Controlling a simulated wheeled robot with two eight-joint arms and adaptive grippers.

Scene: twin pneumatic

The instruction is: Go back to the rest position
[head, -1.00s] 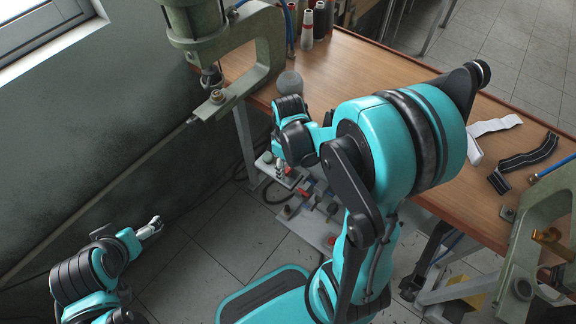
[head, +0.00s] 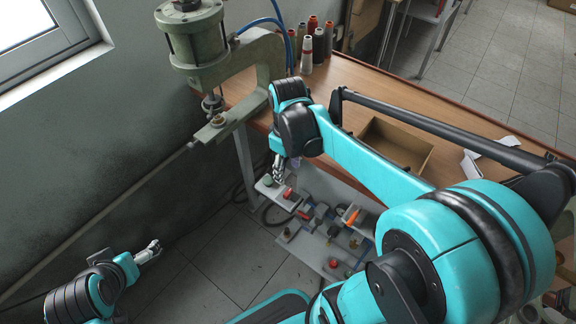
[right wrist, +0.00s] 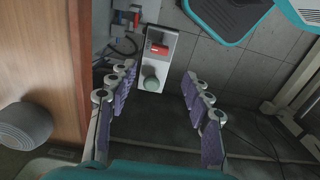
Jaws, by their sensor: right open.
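My right gripper (head: 278,172) is open and empty, hanging just off the table's left front edge, above the floor-level pedal units. In the right wrist view its two purple-padded fingers (right wrist: 160,100) stand wide apart, with nothing between them. My left gripper (head: 149,252) is at the lower left of the head view, low near the wall and away from the table; it is too small to tell whether it is open. My right arm stretches across the front of the table from the right.
The wooden table (head: 360,82) bears an open cardboard box (head: 425,155), thread spools (head: 318,45) and a green press (head: 265,60) at its left end. A grey round object (right wrist: 22,122) lies near its edge.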

